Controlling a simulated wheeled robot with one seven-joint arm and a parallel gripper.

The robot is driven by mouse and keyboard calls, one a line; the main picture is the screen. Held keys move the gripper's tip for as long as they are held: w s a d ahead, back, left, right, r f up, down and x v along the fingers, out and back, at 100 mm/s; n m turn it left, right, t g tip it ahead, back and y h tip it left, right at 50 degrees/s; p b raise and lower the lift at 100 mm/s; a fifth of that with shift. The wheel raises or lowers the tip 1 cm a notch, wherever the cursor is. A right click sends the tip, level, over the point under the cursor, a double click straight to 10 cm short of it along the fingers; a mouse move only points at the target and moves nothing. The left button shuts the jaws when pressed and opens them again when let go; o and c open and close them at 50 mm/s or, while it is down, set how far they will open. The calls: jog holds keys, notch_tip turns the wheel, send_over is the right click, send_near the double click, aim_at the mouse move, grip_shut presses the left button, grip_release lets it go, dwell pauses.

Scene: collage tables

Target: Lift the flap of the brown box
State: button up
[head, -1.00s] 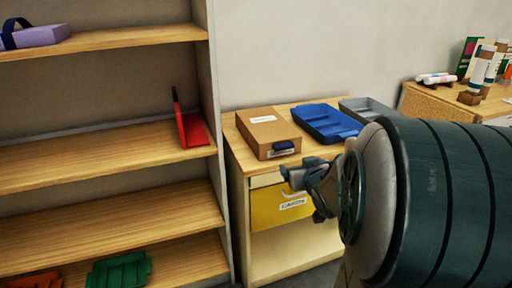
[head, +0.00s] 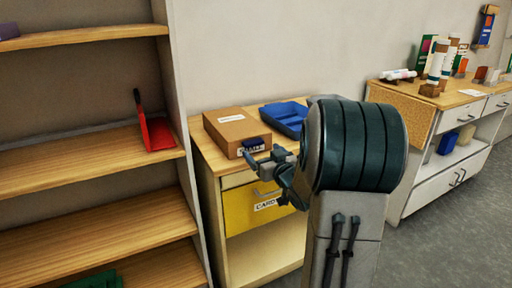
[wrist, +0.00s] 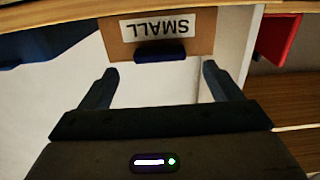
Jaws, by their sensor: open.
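The closed brown box (head: 236,126) lies on top of the wooden cabinet in the head view, with a white label on its lid. A dark blue tab (head: 252,142) sits on its front edge. In the wrist view the box front (wrist: 120,45) appears with an upside-down "SMALL" label and the blue tab (wrist: 160,50) below it. My gripper (head: 262,163) is open and empty in front of the box, just below the tab in the picture. In the wrist view the tab lies between and beyond my gripper's fingertips (wrist: 159,69), apart from them.
A blue tray (head: 284,118) stands right of the box, partly behind my arm. A yellow drawer (head: 240,207) is in the cabinet below. A tall shelf with a red bookend (head: 158,134) stands close on the left. Another cabinet is at the right.

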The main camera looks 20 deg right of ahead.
aim_at(255, 144)
jog(key=w, duration=0.5)
jog(key=shift+w, duration=0.15)
jog(key=shift+a, duration=0.1)
jog(key=c, duration=1.4)
jog(key=shift+r, duration=0.1)
